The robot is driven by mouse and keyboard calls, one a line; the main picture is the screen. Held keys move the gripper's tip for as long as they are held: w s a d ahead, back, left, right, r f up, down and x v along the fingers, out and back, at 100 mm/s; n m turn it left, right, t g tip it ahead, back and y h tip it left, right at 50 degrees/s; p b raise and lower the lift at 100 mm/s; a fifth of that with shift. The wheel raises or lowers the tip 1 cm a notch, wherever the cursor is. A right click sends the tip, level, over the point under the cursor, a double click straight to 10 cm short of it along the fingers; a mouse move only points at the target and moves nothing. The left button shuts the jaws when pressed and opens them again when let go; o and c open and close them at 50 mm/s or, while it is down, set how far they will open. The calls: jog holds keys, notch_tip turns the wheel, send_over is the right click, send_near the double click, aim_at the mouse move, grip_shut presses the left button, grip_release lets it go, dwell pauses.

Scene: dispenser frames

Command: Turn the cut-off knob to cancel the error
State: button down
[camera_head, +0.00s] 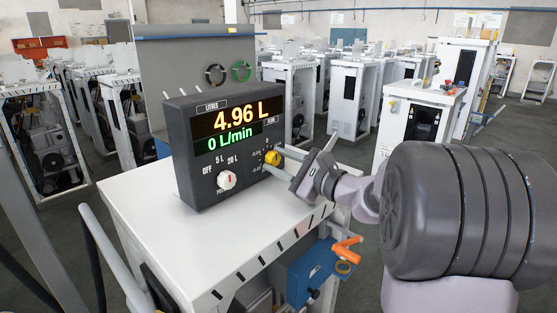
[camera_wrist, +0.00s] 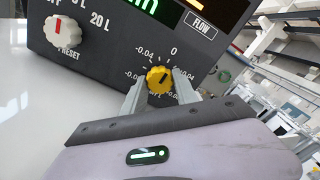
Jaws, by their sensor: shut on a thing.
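The dark dispenser panel (camera_head: 192,133) shows 4.96 L in orange and 0 L/min in green. The small yellow cut-off knob (camera_wrist: 160,79) is at the panel's lower right, inside a scale with 0 at the top and ±0.04 marks. Its dark pointer line looks tilted toward the upper right in the wrist view. My gripper (camera_wrist: 160,90) is shut on the yellow knob, with one finger on each side. In the head view my gripper (camera_head: 280,162) reaches in from the right, and the yellow knob (camera_head: 272,157) is partly hidden by the fingers.
A white selector knob (camera_head: 226,180) with a red mark, among OFF, 5 L, 20 L and PRESET, sits left of the yellow knob. The white cabinet top (camera_head: 150,205) is bare in front. An orange handle (camera_head: 346,248) juts out below right. Other dispenser frames fill the background.

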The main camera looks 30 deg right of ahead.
jog(key=m+p, duration=0.6)
jog(key=shift+r+m+p, duration=0.25)
jog(key=shift+m+p, duration=0.1)
jog(key=shift+m, duration=0.05)
jog(key=m+p, duration=0.4)
jog(key=shift+f+p, duration=0.2)
jog(key=shift+p, duration=0.2)
jog(key=shift+f+m, duration=0.1)
jog(key=shift+m, duration=0.2)
jog(key=c, duration=0.9)
grip_release()
jog(key=shift+c, duration=0.2)
jog(key=p+v, duration=0.1)
jog(key=v, duration=1.6)
jog(key=shift+s, duration=0.25)
